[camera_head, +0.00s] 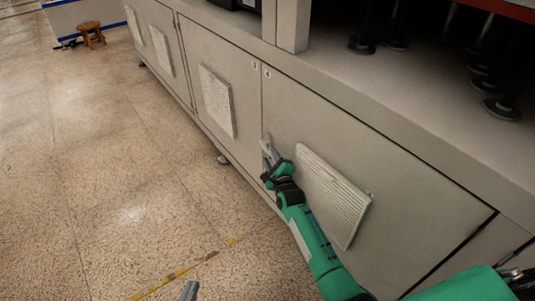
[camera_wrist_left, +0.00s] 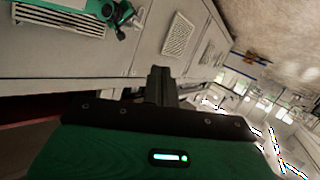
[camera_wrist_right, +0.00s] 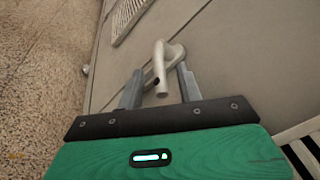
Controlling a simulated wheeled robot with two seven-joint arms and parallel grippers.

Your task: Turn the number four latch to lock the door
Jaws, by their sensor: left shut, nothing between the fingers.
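The number four latch (camera_wrist_right: 159,68) is a pale lever on a round base. In the right wrist view its lever hangs down between the two fingers of my right gripper (camera_wrist_right: 160,88). Those fingers are apart, one on each side of the lever; I cannot tell if either touches it. In the head view my right gripper (camera_head: 270,152) is at the left edge of the number four door (camera_head: 400,165), largely covering the latch. My left gripper (camera_wrist_left: 161,84) is shut and empty, away from the door; only its grey tip (camera_head: 190,291) shows at the bottom of the head view.
The door has a slatted vent (camera_head: 335,196) close beside my right arm. The number three door (camera_head: 216,60) adjoins it, with another vent (camera_head: 217,100). A ledge (camera_head: 420,105) with dark feet overhangs the doors. Speckled floor (camera_head: 110,170) is clear; a wooden stool (camera_head: 91,33) stands far off.

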